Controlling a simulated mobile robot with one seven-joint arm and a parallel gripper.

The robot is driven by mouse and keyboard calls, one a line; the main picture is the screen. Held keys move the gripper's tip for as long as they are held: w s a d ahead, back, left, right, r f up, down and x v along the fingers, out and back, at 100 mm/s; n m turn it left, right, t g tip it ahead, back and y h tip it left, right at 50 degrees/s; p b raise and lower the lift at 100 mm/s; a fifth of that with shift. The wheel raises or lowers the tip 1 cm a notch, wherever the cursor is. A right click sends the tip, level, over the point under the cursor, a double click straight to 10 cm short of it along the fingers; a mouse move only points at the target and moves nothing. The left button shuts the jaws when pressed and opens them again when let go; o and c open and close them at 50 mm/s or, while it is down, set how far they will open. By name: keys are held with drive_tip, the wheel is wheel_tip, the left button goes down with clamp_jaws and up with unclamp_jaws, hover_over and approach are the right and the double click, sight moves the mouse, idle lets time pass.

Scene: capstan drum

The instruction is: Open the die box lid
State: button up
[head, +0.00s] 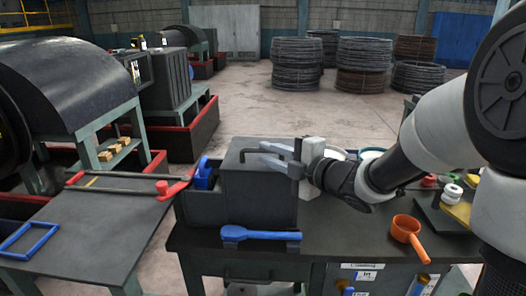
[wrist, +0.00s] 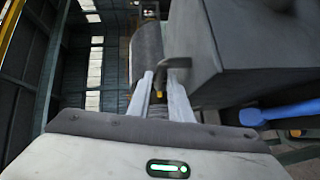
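The die box (head: 236,203) is a dark grey box on the workbench in the head view. Its top looks closed. In the wrist view the box (wrist: 250,50) fills the upper right, and a dark hooked handle (wrist: 179,63) juts from its side. My gripper (head: 266,153) is over the top of the box, reaching in from the right. In the wrist view my gripper (wrist: 161,85) shows two pale fingers spread apart, with the handle close to the right finger. I cannot tell whether they touch. Nothing is clearly held.
A red-handled tool (head: 170,187) and a blue frame (head: 28,240) are on the left table. An orange ladle (head: 408,230) is at the right. Wire coils (head: 297,65) stand on the floor behind.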

sight(264, 151)
drive_tip(key=shift+x, duration=1.55)
drive_tip(key=shift+c, duration=0.2)
clamp_jaws()
drive_tip(key=shift+r, duration=0.1)
